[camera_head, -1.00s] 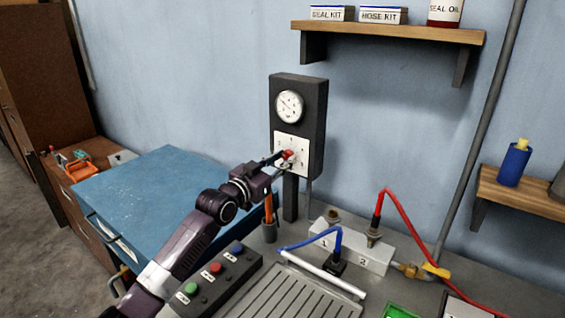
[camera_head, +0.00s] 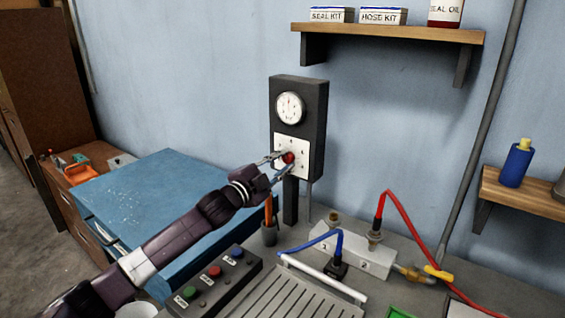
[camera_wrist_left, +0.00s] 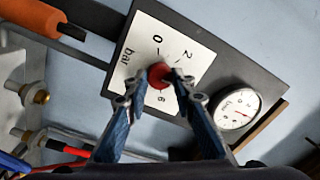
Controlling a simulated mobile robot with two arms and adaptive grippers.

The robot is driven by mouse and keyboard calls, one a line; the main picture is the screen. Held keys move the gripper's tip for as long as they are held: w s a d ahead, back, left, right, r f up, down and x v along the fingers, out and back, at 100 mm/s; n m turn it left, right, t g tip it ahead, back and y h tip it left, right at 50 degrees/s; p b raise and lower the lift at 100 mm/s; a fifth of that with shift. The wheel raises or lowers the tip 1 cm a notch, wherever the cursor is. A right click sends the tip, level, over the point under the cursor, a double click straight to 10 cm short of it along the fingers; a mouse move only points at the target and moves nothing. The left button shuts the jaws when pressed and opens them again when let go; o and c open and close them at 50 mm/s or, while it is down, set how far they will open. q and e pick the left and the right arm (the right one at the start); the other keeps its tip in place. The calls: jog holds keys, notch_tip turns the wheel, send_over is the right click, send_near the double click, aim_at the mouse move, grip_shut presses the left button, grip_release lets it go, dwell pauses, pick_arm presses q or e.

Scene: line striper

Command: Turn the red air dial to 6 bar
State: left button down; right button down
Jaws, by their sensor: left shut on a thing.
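The red air dial (camera_head: 289,157) sits on a white numbered plate (camera_head: 281,143) on a dark panel on the wall. In the left wrist view the dial (camera_wrist_left: 159,75) shows between the two blue fingers of my left gripper (camera_wrist_left: 158,78). My left gripper (camera_head: 279,163) is shut on the dial, one finger on each side. The round gauge (camera_head: 290,107) above the plate has its needle pointing about straight up; it also shows in the left wrist view (camera_wrist_left: 237,108). The dial's pointer and exact setting are hidden or too small to read. My right gripper is not in view.
A dark cup with an orange-handled tool (camera_head: 269,233) stands below the panel. A button box (camera_head: 215,285) and a grey manifold (camera_head: 352,254) with blue and red hoses are on the bench. A blue-topped cabinet (camera_head: 150,190) lies to the left.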

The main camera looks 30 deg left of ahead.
pick_arm(q)
jog(key=m, duration=0.6)
jog(key=shift+f+m+p, duration=0.1)
jog(key=shift+m+p, duration=0.25)
jog(key=shift+m, duration=0.05)
jog(key=m, duration=0.5)
jog(key=shift+f+m+h+p, duration=0.1)
jog(key=shift+m+h+p, duration=0.2)
jog(key=shift+m+p, duration=0.1)
jog(key=shift+d+f, duration=0.1)
jog(key=c, duration=1.9)
grip_release()
jog(key=shift+o, duration=1.4)
jog(key=shift+s+a, duration=0.2)
jog(key=shift+s, duration=0.5)
jog(key=s+a, duration=0.1)
jog(key=s, duration=0.9)
jog(key=shift+s+a, duration=0.25)
jog(key=shift+a, duration=0.05)
